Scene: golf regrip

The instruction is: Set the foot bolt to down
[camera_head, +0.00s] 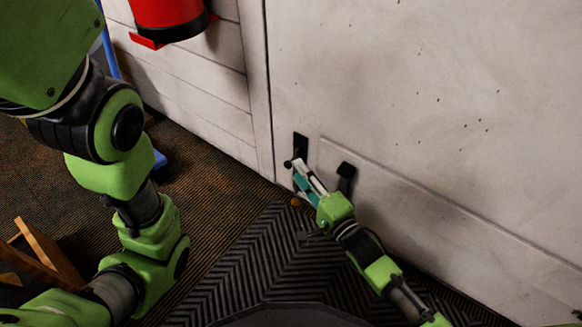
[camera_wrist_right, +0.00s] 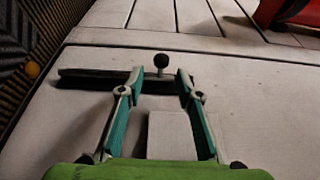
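The foot bolt (camera_head: 300,146) is a dark fitting low on the white door. In the right wrist view the bolt (camera_wrist_right: 90,76) is a dark bar with a round black knob (camera_wrist_right: 161,61) standing out from it. My right gripper (camera_head: 300,172) is at the bolt, with its fingers spread. In the right wrist view the open right gripper (camera_wrist_right: 159,77) has its fingertips on either side of the knob's line, with the knob just beyond them. Contact cannot be told. Nothing is held. My left arm shows at the left, but its gripper is out of view.
A black bracket (camera_head: 346,177) is on the door right of my gripper. A dark ribbed mat (camera_head: 270,255) lies before the door. A small orange ball-like thing (camera_head: 295,202) is on the floor there. A red container (camera_head: 168,16) hangs on the wall, and a wooden frame (camera_head: 48,255) stands lower left.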

